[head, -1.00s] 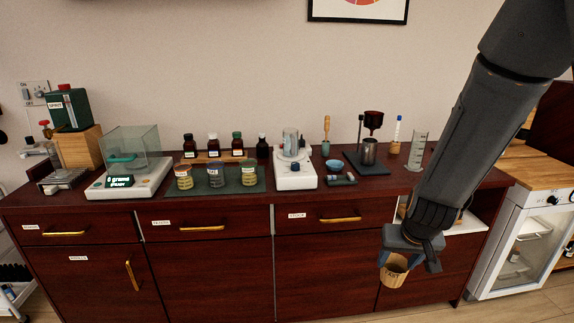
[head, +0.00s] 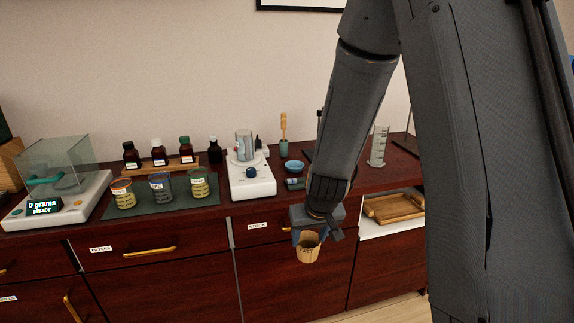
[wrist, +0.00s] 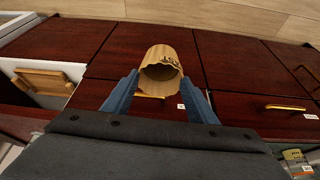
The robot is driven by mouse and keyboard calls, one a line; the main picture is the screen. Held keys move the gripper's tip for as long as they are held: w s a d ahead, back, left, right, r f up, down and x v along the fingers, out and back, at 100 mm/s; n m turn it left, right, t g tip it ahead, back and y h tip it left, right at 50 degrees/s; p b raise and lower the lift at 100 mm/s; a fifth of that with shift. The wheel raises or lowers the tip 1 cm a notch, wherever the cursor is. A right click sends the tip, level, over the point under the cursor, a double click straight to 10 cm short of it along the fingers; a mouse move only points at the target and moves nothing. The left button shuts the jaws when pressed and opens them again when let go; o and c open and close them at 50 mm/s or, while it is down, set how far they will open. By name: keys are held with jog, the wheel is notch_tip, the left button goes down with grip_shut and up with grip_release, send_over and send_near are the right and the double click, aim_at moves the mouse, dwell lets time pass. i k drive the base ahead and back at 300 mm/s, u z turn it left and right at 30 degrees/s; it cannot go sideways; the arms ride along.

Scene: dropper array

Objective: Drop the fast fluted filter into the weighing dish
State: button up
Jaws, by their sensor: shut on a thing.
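The fast fluted filter (head: 307,249) is a tan, pleated paper cup with dark lettering. My gripper (head: 311,236) is shut on it and holds it in front of the cabinet, below the counter top. In the wrist view the filter (wrist: 162,66) sits between the two blue fingers, its open mouth showing. A small blue dish (head: 293,166) stands on the counter, behind and above the gripper in the head view. A teal piece (head: 45,181) shows inside the glass-walled balance at far left. I cannot tell for certain which of these is the weighing dish.
A white stirrer-like device (head: 252,183) with a glass vessel stands left of the blue dish. Several labelled jars stand on a dark green mat (head: 145,205). A graduated cylinder (head: 379,146) stands right of my arm. My arm hides part of the counter.

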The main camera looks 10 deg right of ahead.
aim_at(294, 170)
jog(key=z, duration=0.3)
jog(key=i, duration=0.6)
jog(key=z, duration=0.45)
